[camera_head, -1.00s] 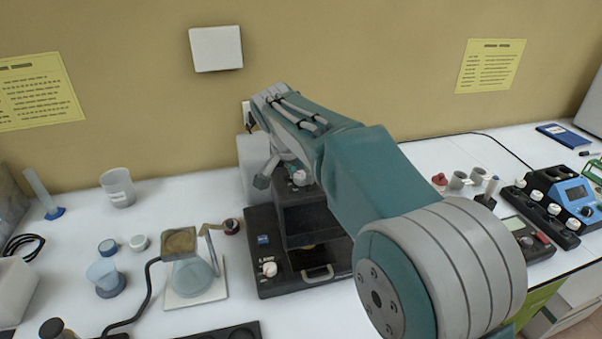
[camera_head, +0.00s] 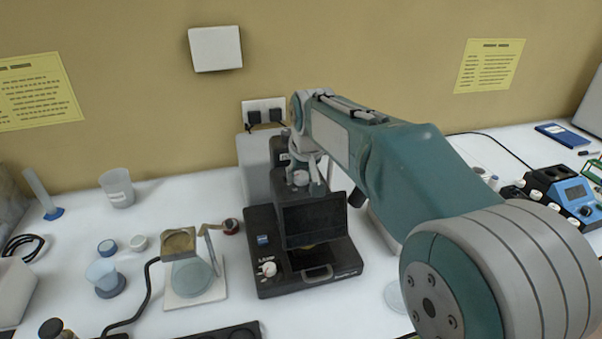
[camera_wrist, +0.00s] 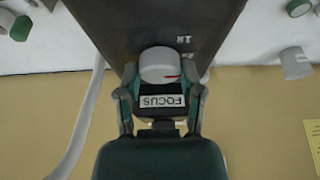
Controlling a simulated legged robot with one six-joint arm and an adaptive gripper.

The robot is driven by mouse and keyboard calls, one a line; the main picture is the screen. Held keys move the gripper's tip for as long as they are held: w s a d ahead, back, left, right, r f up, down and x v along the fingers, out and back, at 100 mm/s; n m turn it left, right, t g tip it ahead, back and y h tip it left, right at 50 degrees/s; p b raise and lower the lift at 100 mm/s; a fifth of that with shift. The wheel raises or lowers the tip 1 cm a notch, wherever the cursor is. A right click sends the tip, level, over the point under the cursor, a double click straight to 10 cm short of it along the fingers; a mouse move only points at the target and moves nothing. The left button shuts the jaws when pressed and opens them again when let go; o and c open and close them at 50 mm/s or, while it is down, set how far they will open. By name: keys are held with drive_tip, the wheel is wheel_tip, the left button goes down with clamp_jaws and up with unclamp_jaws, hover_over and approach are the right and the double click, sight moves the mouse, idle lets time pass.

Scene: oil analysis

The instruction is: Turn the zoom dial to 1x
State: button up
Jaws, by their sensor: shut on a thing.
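The dark microscope (camera_head: 320,220) stands on the white bench. A white zoom dial (camera_wrist: 160,64) with a red mark is on its top; it also shows in the head view (camera_head: 300,178). In the wrist view the red mark points right. A "1X" print, upside down, is on the dark surface above and right of it. My gripper (camera_wrist: 161,76) reaches over the top from the back, its fingers on either side of the dial and shut on it. A FOCUS label (camera_wrist: 162,101) is upside down between the fingers. The exact fingertip contact is hard to see.
Another white knob (camera_head: 268,268) is on the microscope's base at front left. A flask (camera_head: 193,272) on a white plate stands to its left, with beakers and caps beyond. My arm covers the bench right of the microscope.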

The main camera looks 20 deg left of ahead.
drive_tip(key=n, duration=0.2)
drive_tip(key=n+g+y, duration=0.1)
drive_tip(key=n, duration=0.1)
drive_tip(key=shift+f+n+g, duration=0.15)
drive_tip(key=shift+n+g, duration=0.15)
drive_tip(key=n+g, duration=0.1)
drive_tip(key=n, duration=0.3)
drive_tip(key=shift+d+y, duration=0.1)
drive_tip(key=shift+y, duration=0.3)
drive_tip(key=o, duration=1.2)
drive_tip(key=shift+w, duration=0.1)
drive_tip(key=shift+c, duration=0.2)
drive_tip(key=w+v, duration=0.1)
drive_tip(key=v, duration=1)
drive_tip(key=shift+s+r, duration=0.25)
drive_tip(key=shift+r, duration=0.15)
drive_tip(key=shift+d, duration=0.15)
